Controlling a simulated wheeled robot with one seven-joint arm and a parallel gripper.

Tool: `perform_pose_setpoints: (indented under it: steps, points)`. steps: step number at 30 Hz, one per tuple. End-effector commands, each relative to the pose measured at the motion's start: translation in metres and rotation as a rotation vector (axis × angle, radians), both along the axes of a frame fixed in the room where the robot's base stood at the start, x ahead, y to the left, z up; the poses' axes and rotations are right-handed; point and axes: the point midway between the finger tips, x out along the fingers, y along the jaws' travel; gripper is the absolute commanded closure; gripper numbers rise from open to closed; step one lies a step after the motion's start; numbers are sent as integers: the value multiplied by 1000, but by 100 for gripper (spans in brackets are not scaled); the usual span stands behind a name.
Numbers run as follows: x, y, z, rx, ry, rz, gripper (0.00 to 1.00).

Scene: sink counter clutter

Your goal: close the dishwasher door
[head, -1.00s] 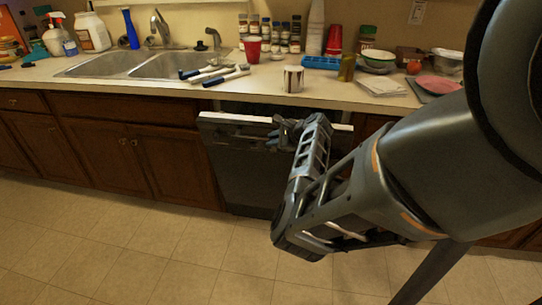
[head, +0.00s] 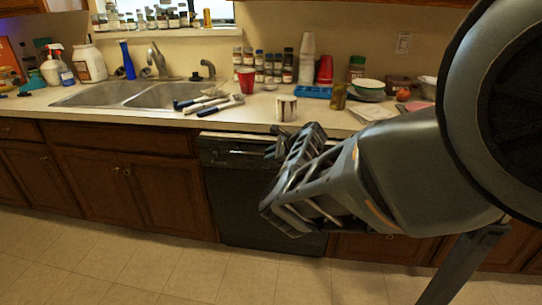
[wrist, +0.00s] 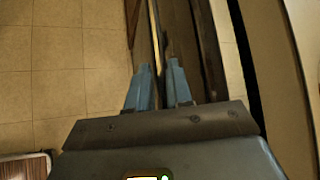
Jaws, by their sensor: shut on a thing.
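The dishwasher door (head: 236,205) is a black front under the counter, right of the sink cabinets. It stands upright, close to flush with the cabinets; a thin pale strip shows along its top edge. I cannot tell whether a small gap is left. My gripper (head: 278,142) is at the top of the door, right of its middle, and my arm hides the door's right part. In the wrist view my gripper's two fingers (wrist: 159,67) sit on either side of a thin edge, which appears to be the door's, and are shut on it.
The counter (head: 330,117) juts just above the door. A white mug (head: 287,108) and blue-and-white handled tools (head: 213,103) lie near its front edge. A red cup (head: 246,80) stands behind. Wooden cabinets (head: 165,190) flank the door; the tiled floor (head: 160,268) is clear.

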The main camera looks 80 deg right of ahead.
Motion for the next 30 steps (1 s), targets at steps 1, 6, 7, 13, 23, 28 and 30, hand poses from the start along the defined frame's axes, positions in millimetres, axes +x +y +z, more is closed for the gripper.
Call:
perform_pose_setpoints:
  steps: [1,6,7,13,23,28,30]
  points:
    - [0,-1,0,-1,-1,-2,100]
    - [0,0,0,-1,-1,-2,68]
    - [0,0,0,-1,-1,-2,66]
    - [0,0,0,-1,0,-1,60]
    - [-16,7,13,-2,0,-1,60]
    - [-37,16,30,-2,1,-3,60]
    - [-44,19,37,-2,0,-2,60]
